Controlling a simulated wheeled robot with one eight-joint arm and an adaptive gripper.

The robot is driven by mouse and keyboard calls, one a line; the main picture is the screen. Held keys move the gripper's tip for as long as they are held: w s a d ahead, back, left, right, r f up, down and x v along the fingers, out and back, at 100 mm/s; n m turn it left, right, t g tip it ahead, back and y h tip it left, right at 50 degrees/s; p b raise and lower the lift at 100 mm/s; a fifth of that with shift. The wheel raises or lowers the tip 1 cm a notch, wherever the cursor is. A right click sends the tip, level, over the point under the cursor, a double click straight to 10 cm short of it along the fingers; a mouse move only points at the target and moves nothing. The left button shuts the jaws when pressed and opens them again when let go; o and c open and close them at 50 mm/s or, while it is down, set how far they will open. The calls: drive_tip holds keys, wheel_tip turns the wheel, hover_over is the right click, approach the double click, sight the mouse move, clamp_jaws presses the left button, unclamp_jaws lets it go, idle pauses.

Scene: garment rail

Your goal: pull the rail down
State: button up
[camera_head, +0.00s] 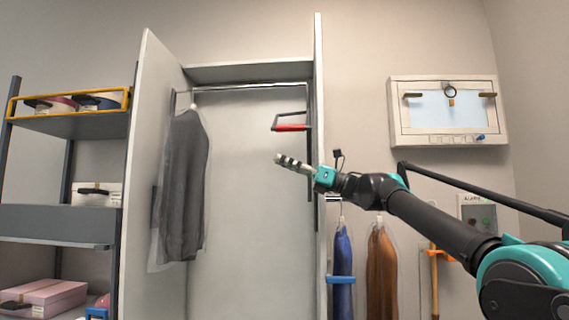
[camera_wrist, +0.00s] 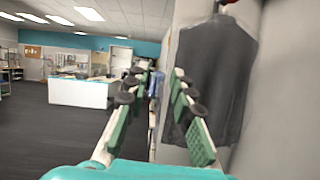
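The garment rail (camera_head: 250,87) runs across the top of the open wardrobe, near its upper shelf. A pull handle with a red grip (camera_head: 291,128) hangs at the rail's right end. My gripper (camera_head: 281,159) is in front of the wardrobe, a little below the red grip in the picture and apart from it. In the wrist view, my gripper (camera_wrist: 162,72) has its two fingers apart with nothing between them. A small red piece (camera_wrist: 229,2) shows at that view's top edge; I cannot tell if it is the grip.
A dark garment in a clear cover (camera_head: 183,185) hangs at the rail's left and shows in the wrist view (camera_wrist: 215,75). The wardrobe's left panel (camera_head: 150,170) and right panel (camera_head: 319,100) bound the space. Shelves (camera_head: 60,225) stand left; blue (camera_head: 343,260) and brown (camera_head: 381,265) garments hang right.

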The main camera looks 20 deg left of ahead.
clamp_jaws()
drive_tip(key=o, duration=0.6)
unclamp_jaws()
drive_tip(key=shift+c, duration=0.2)
drive_tip(key=shift+d, duration=0.1)
drive_tip(key=v, duration=1.2)
